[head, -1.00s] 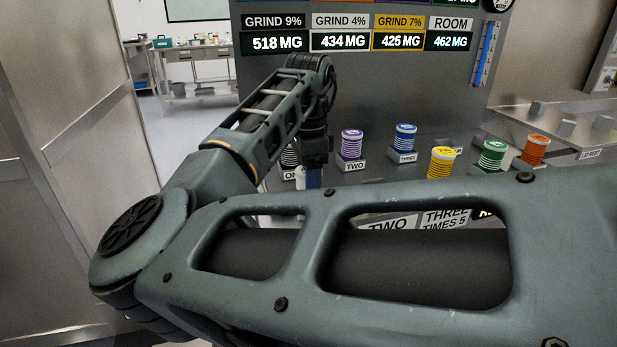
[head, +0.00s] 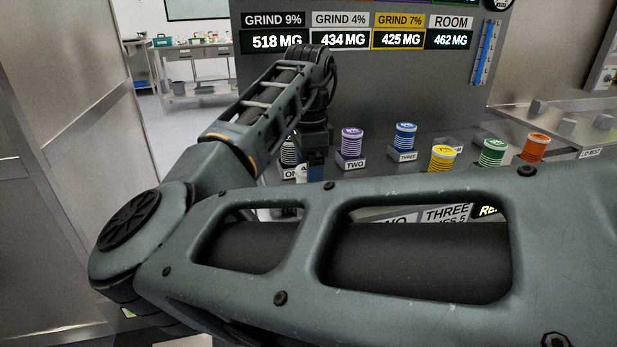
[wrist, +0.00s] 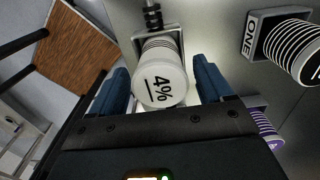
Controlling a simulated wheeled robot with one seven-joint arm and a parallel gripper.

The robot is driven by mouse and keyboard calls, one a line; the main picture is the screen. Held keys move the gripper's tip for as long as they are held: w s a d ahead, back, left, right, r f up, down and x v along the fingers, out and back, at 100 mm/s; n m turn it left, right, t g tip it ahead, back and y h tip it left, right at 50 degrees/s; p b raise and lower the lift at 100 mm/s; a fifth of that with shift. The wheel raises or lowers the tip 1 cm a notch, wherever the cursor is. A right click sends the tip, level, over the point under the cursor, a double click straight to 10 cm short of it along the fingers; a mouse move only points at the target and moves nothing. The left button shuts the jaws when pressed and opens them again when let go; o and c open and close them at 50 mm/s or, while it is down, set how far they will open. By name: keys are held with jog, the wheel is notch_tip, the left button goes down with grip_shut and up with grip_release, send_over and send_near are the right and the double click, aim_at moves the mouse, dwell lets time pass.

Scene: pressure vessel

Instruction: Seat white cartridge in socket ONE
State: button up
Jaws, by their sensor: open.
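The white cartridge (wrist: 160,82), marked 4%, shows in the wrist view with its lid toward the camera. It stands at a square metal holder (wrist: 140,42). My gripper (wrist: 163,80) is open, with one blue finger on each side of the cartridge; I cannot tell whether they touch it. In the head view my gripper (head: 315,168) points down beside the ONE label (head: 289,173). My arm hides much of that area, and the white cartridge is not clear there.
A purple cartridge (head: 352,142) stands at TWO and a blue one (head: 405,136) at THREE. Yellow (head: 444,157), green (head: 492,152) and orange (head: 534,147) cartridges stand to the right. A grey panel with readouts (head: 360,95) rises behind them.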

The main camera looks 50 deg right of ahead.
notch_tip(320, 180, up, 11)
dwell(0.3)
